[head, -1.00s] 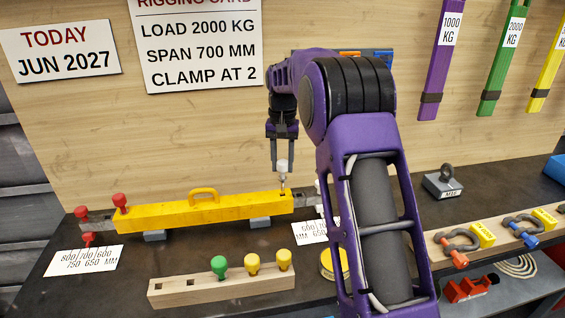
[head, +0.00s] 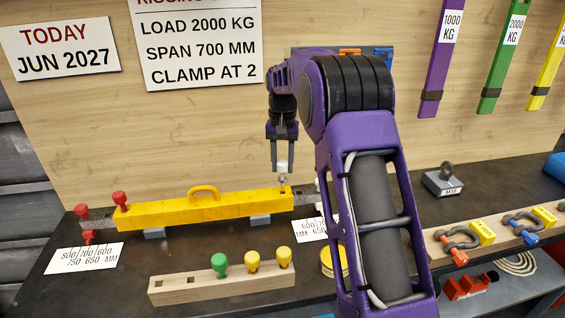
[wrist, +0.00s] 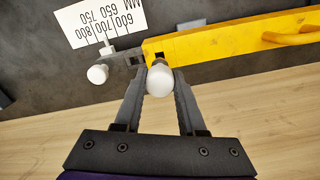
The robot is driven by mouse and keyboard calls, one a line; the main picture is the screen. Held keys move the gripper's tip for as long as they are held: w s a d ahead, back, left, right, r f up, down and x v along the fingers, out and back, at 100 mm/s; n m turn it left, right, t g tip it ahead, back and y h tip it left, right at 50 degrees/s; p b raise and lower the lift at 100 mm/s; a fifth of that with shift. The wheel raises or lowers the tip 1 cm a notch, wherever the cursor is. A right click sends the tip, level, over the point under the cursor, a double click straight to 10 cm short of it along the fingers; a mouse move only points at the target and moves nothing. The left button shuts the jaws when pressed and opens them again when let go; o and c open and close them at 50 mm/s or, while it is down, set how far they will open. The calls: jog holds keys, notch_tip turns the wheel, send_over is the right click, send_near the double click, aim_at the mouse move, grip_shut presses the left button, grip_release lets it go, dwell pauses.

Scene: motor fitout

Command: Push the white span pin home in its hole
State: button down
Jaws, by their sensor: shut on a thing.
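My gripper (head: 282,168) is shut on the white span pin (head: 283,165), above the right end of the yellow beam (head: 215,207). The pin is about upright, its lower end close over the beam's top near the hole; I cannot tell whether its tip is in the hole. In the wrist view the pin's round white head (wrist: 160,79) sits between the two fingers (wrist: 160,100) and covers part of the yellow beam's end (wrist: 185,47). A second white knob (wrist: 97,74) shows beside the grey inner bar (wrist: 122,61).
Red pins (head: 120,199) stand at the beam's left end. A wooden block (head: 222,285) with green and yellow knobs lies in front. A white scale card (head: 85,259) lies at left. Shackles (head: 458,246) on a wooden rail are at right. The board stands close behind.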

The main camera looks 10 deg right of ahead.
aim_at(283, 178)
jog(key=shift+f+b, duration=1)
jog(key=shift+f, duration=1.15)
jog(key=shift+c, duration=2.1)
grip_release()
jog(key=shift+r, duration=0.1)
notch_tip(283, 178, up, 17)
jog(key=p, duration=0.3)
jog(key=shift+r, duration=0.1)
